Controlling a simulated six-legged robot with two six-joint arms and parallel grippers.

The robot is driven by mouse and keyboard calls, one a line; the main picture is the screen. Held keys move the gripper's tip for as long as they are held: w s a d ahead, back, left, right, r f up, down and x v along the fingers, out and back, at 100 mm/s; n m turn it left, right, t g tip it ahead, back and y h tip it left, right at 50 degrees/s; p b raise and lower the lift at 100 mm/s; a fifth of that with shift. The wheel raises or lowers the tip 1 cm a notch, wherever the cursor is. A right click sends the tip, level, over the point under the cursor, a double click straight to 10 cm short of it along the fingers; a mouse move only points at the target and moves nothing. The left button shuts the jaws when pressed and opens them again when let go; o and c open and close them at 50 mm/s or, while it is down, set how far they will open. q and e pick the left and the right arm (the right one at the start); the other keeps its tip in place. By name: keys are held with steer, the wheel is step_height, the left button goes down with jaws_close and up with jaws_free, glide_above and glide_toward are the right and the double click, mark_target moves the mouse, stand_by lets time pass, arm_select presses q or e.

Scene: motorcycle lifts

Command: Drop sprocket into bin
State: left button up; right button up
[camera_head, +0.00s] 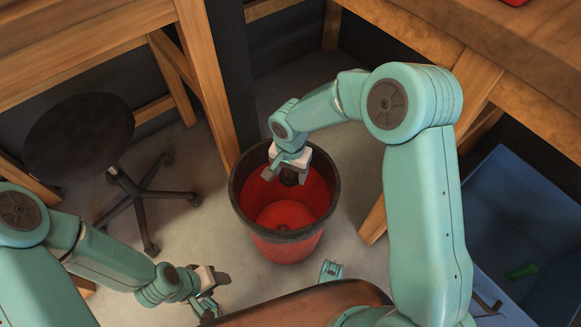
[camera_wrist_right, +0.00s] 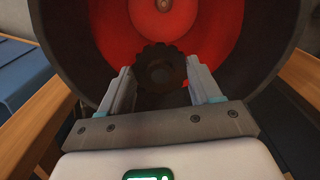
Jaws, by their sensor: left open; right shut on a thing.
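The bin (camera_head: 283,247) is a round red bucket with a dark rim, standing on the floor in the middle of the head view. Its red inside (camera_wrist_right: 215,30) fills much of the right wrist view. My right gripper (camera_head: 288,172) is over the bin's opening, near its far side. It is shut on the sprocket (camera_wrist_right: 160,70), a dark toothed disc held between the two fingers. In the head view the sprocket is small and dark below the gripper. My left gripper (camera_head: 217,290) is open and empty, low at the left, apart from the bin.
A black round stool (camera_head: 78,138) stands at the left. Wooden benches (camera_head: 215,90) flank the bin behind and to the right. Grey floor is clear around the bin's left side.

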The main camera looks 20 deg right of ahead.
mark_target(290, 175)
steer(key=shift+f, duration=0.55)
steer(key=o, duration=1.3)
steer(key=shift+c, duration=0.2)
steer(key=shift+r, duration=0.15)
step_height(290, 175, up, 16)
steer(key=p, duration=0.5)
